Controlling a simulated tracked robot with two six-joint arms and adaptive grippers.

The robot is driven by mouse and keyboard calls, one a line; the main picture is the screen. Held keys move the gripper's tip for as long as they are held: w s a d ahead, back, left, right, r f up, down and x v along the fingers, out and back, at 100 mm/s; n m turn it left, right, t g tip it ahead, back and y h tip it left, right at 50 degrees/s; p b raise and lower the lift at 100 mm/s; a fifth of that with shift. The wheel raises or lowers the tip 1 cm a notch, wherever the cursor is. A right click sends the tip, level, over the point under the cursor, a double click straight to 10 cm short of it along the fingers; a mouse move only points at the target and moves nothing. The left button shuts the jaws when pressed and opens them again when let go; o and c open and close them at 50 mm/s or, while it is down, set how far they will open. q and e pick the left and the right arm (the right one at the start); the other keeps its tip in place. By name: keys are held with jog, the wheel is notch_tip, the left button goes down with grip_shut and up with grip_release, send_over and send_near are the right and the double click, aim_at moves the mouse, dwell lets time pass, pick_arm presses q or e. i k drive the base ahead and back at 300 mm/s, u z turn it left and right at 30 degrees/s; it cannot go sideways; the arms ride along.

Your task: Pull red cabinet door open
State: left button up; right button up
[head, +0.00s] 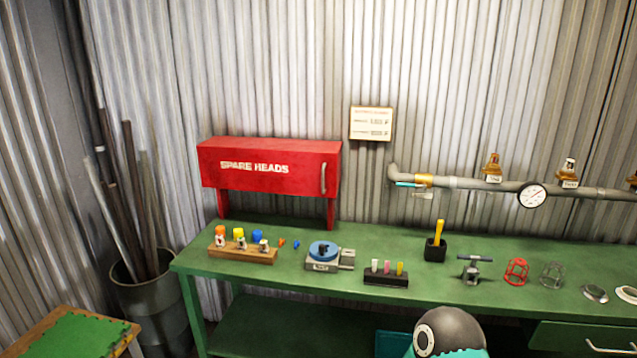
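The red cabinet (235,178), lettered "SPARE HEADS", stands on red legs at the back left of the green workbench. Its front door (268,176) looks closed, flush with the box. A pale vertical handle (323,178) is at the door's right end. The inside of the cabinet is hidden. Neither of my grippers shows in the head view; only a rounded dark and teal part, apparently of my own arm, shows at the bottom edge.
On the green bench (400,250) below the cabinet are a wooden rack (243,255) with coloured pieces, a blue-topped device (323,252) and a black block (386,279). A pipe with a gauge (532,195) runs along the right wall. A bin of rods (150,300) stands left.

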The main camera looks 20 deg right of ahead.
aim_at(295, 167)
jog(key=u, duration=0.05)
jog(key=i, duration=0.9)
jog(key=z, duration=0.1)
